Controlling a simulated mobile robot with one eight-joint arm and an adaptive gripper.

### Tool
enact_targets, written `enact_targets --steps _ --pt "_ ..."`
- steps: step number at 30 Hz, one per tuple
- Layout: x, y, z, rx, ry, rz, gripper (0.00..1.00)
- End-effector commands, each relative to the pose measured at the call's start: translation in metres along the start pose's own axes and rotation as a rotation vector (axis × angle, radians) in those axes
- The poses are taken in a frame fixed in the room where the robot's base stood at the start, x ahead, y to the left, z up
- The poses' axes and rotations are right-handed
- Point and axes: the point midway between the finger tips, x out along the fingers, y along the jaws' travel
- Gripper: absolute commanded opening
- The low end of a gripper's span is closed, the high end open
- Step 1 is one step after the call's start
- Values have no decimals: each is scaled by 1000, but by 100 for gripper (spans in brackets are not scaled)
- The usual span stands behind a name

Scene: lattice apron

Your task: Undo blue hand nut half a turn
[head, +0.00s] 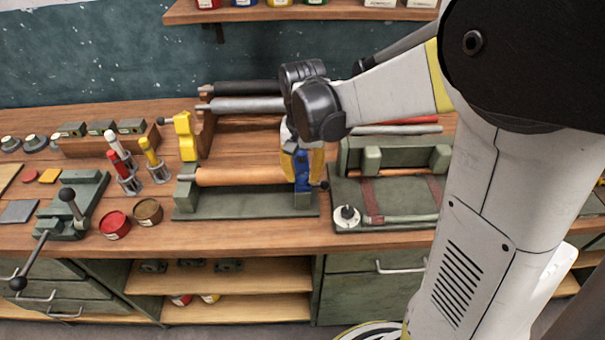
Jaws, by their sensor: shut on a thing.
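The blue hand nut (302,172) is at the right end of a copper-coloured roller (240,175), which lies across a green stand (235,203). My gripper (302,160) comes down from above at this end and is shut on the blue nut. Its fingers and wrist cover much of the nut, so its shape and turn angle are hard to tell. A small dark knob (325,185) sticks out just right of the nut.
A yellow bracket (186,136) stands left of the roller. Grey and black rollers (235,104) lie behind. A green press bed (390,198) with a white dial (347,216) is close on the right. Red and brown tins (115,225) stand left. The wooden bench front (230,238) is clear.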

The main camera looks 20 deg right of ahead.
Motion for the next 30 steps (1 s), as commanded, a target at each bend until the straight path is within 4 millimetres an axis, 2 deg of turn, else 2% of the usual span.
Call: enact_targets --steps 9,18,19,21,30 --pt "0 0 0 -247 0 0 0" --pt "0 0 0 -272 0 0 0" --pt "0 0 0 -272 0 0 31" --pt "0 0 0 -272 0 0 52" --pt "-1 0 0 -271 0 0 52"
